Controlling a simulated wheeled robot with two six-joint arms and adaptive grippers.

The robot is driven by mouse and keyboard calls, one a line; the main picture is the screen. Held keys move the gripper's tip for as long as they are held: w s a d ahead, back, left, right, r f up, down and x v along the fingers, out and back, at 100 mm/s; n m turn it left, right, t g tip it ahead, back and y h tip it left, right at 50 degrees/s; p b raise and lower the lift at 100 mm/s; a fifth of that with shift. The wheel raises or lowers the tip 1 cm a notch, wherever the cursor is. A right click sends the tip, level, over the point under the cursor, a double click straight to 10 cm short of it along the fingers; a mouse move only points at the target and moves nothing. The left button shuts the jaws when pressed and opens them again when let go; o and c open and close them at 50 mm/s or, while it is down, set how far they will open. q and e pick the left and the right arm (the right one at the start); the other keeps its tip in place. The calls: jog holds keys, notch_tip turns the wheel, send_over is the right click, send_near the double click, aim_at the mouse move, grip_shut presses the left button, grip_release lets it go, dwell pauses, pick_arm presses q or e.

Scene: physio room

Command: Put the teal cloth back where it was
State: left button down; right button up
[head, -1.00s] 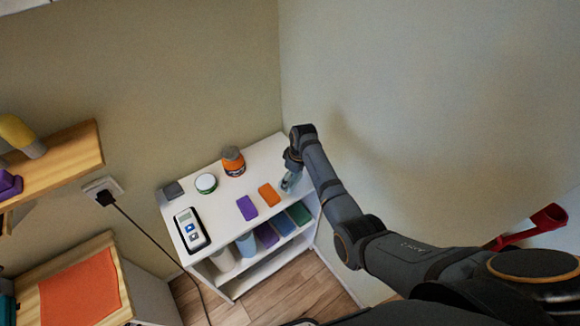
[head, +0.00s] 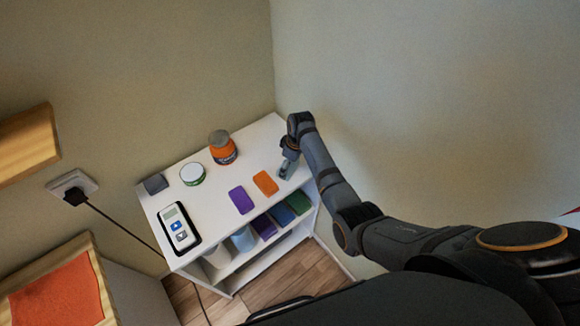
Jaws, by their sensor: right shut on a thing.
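My right gripper (head: 287,168) is at the right end of the white shelf unit's top (head: 222,205), pointing down. It is shut on the teal cloth, which shows only as a small grey-teal patch at the fingertips, low over or at the top; I cannot tell whether it touches. Most of the cloth is hidden by the gripper. To its left on the top lie an orange cloth (head: 265,183) and a purple cloth (head: 241,200), in a row with the gripper. My left gripper is not in view.
The top also holds an orange jar (head: 223,150), a white tub (head: 192,174), a dark grey block (head: 155,184) and a device (head: 179,227). Folded cloths (head: 281,214) and cups fill the shelf below. A wall stands close behind and right.

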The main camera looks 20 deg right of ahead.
jog(key=shift+s+r, duration=0.1)
jog(key=shift+s, duration=0.05)
jog(key=o, duration=1.3)
jog(key=shift+d+r, duration=0.1)
jog(key=shift+r, duration=0.25)
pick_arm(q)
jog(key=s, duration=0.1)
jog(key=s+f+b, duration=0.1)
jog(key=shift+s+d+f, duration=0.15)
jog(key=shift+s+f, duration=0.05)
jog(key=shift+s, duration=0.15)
pick_arm(e)
jog(key=r, duration=0.7)
jog(key=s+d+r, duration=0.1)
jog(key=r, duration=0.3)
jog(key=shift+s+d+r, duration=0.1)
jog(key=shift+r, duration=0.05)
